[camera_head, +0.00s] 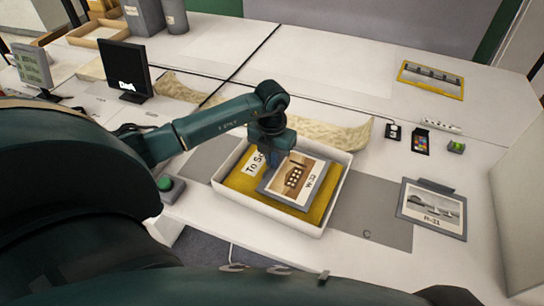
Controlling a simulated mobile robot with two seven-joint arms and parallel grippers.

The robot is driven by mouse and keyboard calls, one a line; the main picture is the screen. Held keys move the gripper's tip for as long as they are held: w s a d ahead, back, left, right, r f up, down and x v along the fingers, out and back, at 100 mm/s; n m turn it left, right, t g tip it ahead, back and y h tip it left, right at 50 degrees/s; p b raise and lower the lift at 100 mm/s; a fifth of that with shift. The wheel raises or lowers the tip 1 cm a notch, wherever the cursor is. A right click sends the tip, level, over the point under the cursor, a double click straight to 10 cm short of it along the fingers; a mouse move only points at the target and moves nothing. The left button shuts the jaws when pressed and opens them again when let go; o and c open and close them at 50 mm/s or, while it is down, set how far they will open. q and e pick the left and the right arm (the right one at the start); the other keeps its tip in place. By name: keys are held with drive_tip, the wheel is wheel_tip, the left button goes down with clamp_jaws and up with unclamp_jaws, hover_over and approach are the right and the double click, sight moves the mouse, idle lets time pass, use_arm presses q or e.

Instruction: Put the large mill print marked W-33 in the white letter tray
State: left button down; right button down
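A large framed print (308,193) with a dark building picture and a sideways mark that looks like W-33 lies inside the white letter tray (270,212). Its last digit is hard to read. It lies over a yellow sheet or folder (240,182) with a partly hidden label starting "To Sc". My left gripper (283,158) points down over the print's upper left part, at or just above it. Its fingertips are dark and small, so I cannot tell whether they hold the print's edge. My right gripper is not in view.
A grey print marked like H-31 (432,211) lies right of the tray on the white table. A yellow-bordered print (431,80) lies at the back right. A grey mat (375,215) extends under the tray. A black card (420,141) and small green item (456,147) lie nearby.

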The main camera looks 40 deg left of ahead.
use_arm(q)
drive_tip(key=shift+f+b, duration=0.45)
drive_tip(key=shift+f, duration=0.1)
drive_tip(key=c, duration=1.7)
unclamp_jaws()
drive_tip(key=shift+r, duration=0.1)
drive_tip(key=shift+r+p, duration=0.4)
wheel_tip(320, 180, up, 12)
drive_tip(key=shift+r, duration=0.15)
